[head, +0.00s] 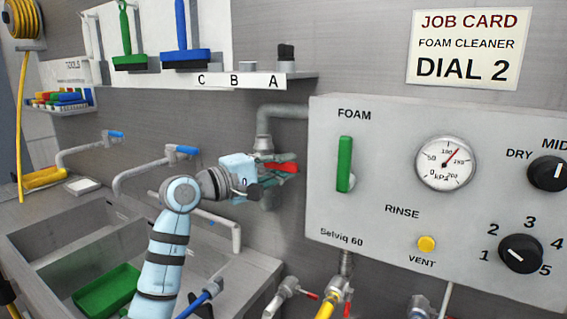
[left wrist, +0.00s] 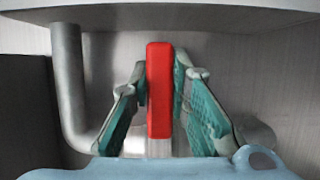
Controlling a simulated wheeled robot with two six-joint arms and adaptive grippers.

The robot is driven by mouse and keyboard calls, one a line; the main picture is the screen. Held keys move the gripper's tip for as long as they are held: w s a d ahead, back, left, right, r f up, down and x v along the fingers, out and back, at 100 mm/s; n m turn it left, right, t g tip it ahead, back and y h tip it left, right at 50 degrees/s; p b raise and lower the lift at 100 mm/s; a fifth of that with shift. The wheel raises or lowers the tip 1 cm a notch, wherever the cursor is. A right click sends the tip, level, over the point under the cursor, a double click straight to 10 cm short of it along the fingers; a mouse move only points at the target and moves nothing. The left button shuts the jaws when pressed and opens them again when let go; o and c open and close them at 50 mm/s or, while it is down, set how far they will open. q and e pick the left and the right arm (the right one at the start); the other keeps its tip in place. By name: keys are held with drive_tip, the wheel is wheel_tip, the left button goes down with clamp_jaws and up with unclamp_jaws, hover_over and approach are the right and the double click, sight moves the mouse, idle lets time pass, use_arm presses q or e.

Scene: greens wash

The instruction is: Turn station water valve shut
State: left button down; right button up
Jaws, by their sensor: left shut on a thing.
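The station water valve's red handle (head: 285,167) sits on the grey pipe to the left of the control panel. In the head view it lies roughly level, across the upright run of pipe. My left gripper (head: 268,176) is at the valve, with its fingers around the handle. In the left wrist view the red handle (left wrist: 160,90) stands between the two teal-padded fingers, and the gripper (left wrist: 160,105) is shut on it. The gripper hides most of the valve body in the head view. My right gripper is in neither view.
The control panel (head: 390,265) with a green lever (head: 344,165), gauge and knobs stands close right of the gripper. Sinks (head: 50,235) and blue-handled taps lie left and below. Small red-handled valves (head: 338,293) hang under the panel.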

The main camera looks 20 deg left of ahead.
use_arm(q)
drive_tip(key=shift+f, duration=0.25)
drive_tip(key=c, duration=1.5)
unclamp_jaws()
drive_tip(key=shift+r, duration=0.1)
drive_tip(key=shift+a, duration=0.1)
drive_tip(key=v, duration=1.2)
drive_tip(key=shift+r, duration=0.1)
